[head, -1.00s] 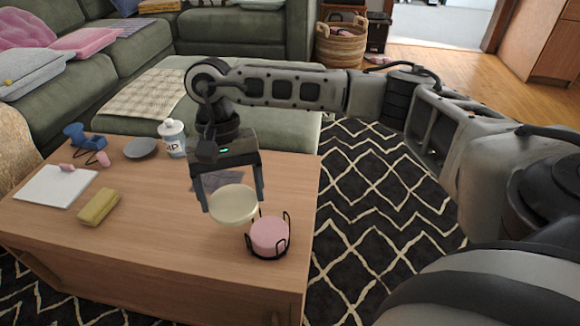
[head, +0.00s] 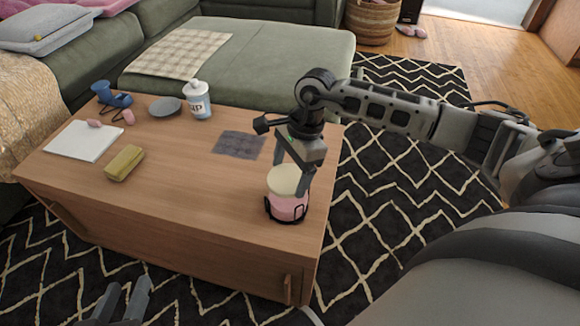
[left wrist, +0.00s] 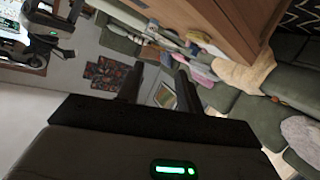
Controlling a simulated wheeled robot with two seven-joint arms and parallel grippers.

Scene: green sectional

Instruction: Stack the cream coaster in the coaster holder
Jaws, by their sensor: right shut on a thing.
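The cream coaster (head: 284,180) is in my right gripper (head: 290,174), whose fingers are at its two sides. It is level, directly above the pink coasters (head: 288,207) in the black wire coaster holder (head: 287,220). It looks to be at the top of the holder; I cannot tell whether it touches the pink ones. The holder stands near the table's right front corner. My left gripper (head: 125,301) is low at the bottom left, in front of the table and empty. Its fingers stand apart in the left wrist view (left wrist: 158,92).
The wooden table (head: 200,190) also holds a white bottle (head: 198,100), a grey dish (head: 165,106), a dark cloth (head: 239,144), a yellow block (head: 124,163), a white pad (head: 84,141) and a blue object (head: 110,97). The table's middle is clear.

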